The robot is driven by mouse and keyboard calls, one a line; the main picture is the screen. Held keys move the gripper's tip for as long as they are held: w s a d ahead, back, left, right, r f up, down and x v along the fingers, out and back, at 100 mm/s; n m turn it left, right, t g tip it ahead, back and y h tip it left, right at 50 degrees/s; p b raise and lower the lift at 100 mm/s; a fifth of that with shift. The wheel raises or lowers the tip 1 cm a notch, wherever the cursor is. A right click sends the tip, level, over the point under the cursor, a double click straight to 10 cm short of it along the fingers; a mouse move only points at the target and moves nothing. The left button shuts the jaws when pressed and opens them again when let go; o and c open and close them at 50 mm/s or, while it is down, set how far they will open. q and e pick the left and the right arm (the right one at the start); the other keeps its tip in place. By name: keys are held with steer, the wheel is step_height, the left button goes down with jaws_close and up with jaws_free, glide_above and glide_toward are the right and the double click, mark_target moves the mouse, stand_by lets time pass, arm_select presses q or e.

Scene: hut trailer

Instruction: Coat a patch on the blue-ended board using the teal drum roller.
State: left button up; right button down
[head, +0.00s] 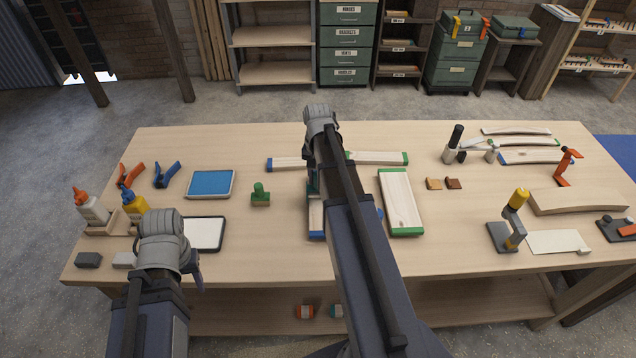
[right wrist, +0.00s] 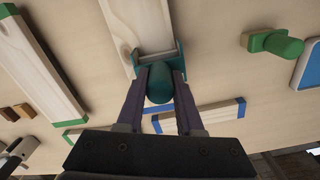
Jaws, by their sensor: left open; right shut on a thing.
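The blue-ended board (head: 316,222) lies lengthwise mid-table, largely hidden by my right arm in the head view; its pale top also shows in the right wrist view (right wrist: 138,22). My right gripper (right wrist: 160,92) is shut on the teal drum roller (right wrist: 158,70), whose teal frame is at the board's far end. I cannot tell whether the drum touches the wood. In the head view only a sliver of the roller (head: 313,183) shows beside my arm. My left gripper (head: 197,275) is open over the table's front left; its fingers are mostly hidden. No coated patch is visible.
A wide green-ended board (head: 400,200) lies right of my right arm. Short blue-ended (head: 288,163) and green-ended (head: 378,158) boards lie behind. A green-handled tool (head: 260,195), blue tray (head: 211,184) and black-rimmed white pad (head: 206,233) lie left. Glue bottles (head: 92,206) stand far left.

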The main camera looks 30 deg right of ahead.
steer(key=shift+w+d, duration=0.15)
steer(key=shift+w, duration=0.15)
steer(key=shift+w+d, duration=0.45)
steer(key=shift+w, duration=0.35)
steer(key=shift+w+d, duration=0.45)
steer(key=shift+w, duration=0.35)
steer(key=shift+w+d+f, duration=0.1)
steer(key=shift+w+d, duration=0.4)
steer(key=shift+w, duration=0.35)
steer(key=shift+w+d, duration=0.45)
steer(key=shift+w, duration=0.35)
steer(key=shift+s, duration=0.1)
steer(key=shift+s+a+r, duration=0.1)
steer(key=shift+s+a, duration=0.4)
steer(key=shift+s, duration=0.35)
steer(key=shift+s+a+r, duration=0.1)
steer(key=shift+s+a, duration=0.4)
steer(key=shift+s, duration=0.3)
